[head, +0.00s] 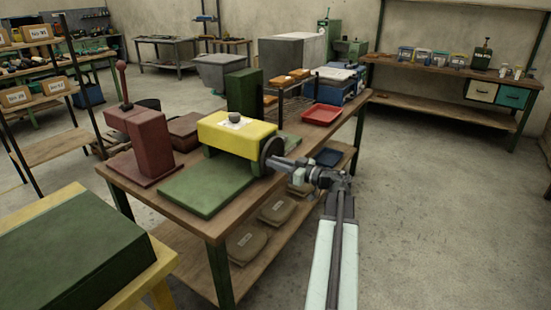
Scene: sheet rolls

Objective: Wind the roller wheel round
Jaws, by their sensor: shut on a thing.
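The sheet roller is a yellow-topped machine (237,130) on a green base (203,183), standing on the wooden workbench. Its roller wheel (270,152) is a dark round disc on the machine's right side, facing my arm. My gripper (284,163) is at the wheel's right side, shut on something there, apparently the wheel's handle. The handle itself is mostly hidden by the gripper and too small to make out. My arm reaches up to it from the lower right.
A dark red press (145,140) with a lever stands left on the workbench (214,228). A red tray (321,115) and a blue box (338,86) lie toward its far end. A green-topped yellow table (65,255) is at lower left. The floor on the right is clear.

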